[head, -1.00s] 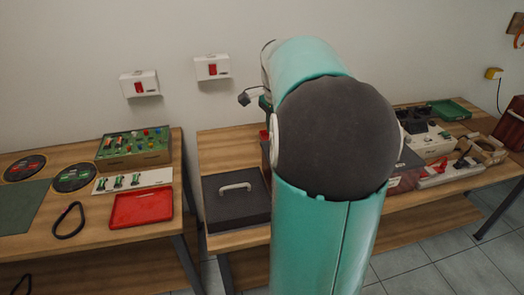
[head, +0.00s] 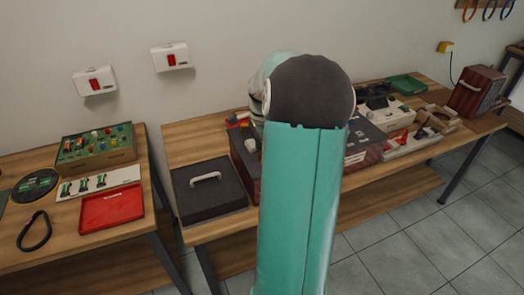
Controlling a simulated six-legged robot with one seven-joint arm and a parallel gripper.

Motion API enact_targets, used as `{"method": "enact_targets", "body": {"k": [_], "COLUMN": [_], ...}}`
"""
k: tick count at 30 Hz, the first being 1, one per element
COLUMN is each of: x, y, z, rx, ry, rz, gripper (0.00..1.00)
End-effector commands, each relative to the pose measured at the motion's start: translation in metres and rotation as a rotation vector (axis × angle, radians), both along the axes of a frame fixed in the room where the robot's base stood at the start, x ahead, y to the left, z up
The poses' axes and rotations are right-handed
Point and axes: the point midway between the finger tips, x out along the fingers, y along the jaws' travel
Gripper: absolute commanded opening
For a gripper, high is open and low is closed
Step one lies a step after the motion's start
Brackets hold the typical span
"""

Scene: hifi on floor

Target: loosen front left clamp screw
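I cannot make out the front left clamp screw in the head view. A dark red box-shaped unit (head: 366,143) with a grey top stands on the right bench, and my teal arm covers much of the area to its left. A red and dark part (head: 238,120) shows just left of my arm, too small to identify. My gripper is not visible; my raised arm with its dark round joint hides whatever is behind it.
A dark case (head: 208,190) with a pale handle lies on the right bench (head: 185,143). The left bench holds a red tray (head: 112,208), a green component board (head: 97,147) and a black loop (head: 33,230). White devices (head: 390,118) and a ribbed red box (head: 476,90) stand right. A gap separates the benches.

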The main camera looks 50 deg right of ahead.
Motion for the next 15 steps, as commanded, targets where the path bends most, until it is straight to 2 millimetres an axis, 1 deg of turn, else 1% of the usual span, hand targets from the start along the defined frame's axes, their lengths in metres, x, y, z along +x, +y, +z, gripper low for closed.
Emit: {"method": "enact_targets", "body": {"k": [1, 5, 13, 14, 15], "x": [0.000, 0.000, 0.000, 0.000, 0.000], "y": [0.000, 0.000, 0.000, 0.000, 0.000], "z": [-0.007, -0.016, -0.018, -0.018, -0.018], "rx": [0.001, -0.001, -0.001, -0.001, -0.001], "ry": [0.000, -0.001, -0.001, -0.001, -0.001], "rz": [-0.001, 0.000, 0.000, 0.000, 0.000], "gripper": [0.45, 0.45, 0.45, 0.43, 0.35]}}
